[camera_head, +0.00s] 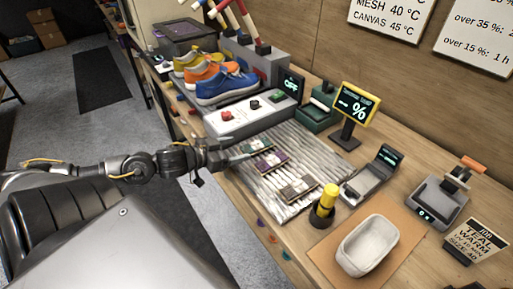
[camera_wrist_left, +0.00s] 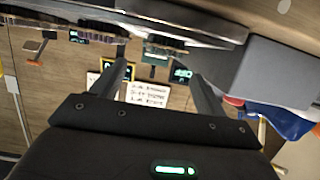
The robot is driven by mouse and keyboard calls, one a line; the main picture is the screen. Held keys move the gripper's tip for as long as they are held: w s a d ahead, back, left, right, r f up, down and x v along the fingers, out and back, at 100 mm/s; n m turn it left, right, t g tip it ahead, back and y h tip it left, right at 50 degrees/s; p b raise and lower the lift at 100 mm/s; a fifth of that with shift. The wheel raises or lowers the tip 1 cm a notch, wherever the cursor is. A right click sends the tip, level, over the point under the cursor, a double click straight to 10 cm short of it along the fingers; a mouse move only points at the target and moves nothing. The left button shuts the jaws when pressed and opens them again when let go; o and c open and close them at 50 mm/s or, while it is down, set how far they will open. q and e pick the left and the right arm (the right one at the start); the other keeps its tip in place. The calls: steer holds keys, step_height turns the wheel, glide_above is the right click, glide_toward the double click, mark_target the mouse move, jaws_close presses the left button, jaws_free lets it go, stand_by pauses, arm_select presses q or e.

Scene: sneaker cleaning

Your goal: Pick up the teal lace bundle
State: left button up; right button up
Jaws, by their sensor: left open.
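The teal lace bundle (camera_head: 254,146) lies flat on a ridged metal tray (camera_head: 318,158), at its far left end, in the head view. A purple bundle (camera_head: 271,161) and a grey-brown bundle (camera_head: 298,188) lie in a row nearer on the same tray. My left gripper (camera_head: 238,157) reaches in from the left, at the tray's left edge just beside the teal bundle. In the left wrist view its two fingers (camera_wrist_left: 162,82) are apart with nothing held between them. That view is upside down, and I cannot tell which bundle is which there. My right gripper is not in view.
Behind the tray stand a white control box (camera_head: 258,112) and a rack with sneakers (camera_head: 224,84). A yellow-topped bottle (camera_head: 324,204), a scale-like device (camera_head: 368,180) and a white tub (camera_head: 368,246) stand right of the tray. A yellow-framed display (camera_head: 356,104) stands behind it.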

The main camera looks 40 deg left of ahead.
mark_target(254, 145)
arm_select(q)
steer(key=shift+x, duration=1.1)
steer(key=shift+f, duration=0.1)
steer(key=shift+x, duration=2.65)
steer(key=shift+s, duration=0.1)
steer(key=c, duration=1)
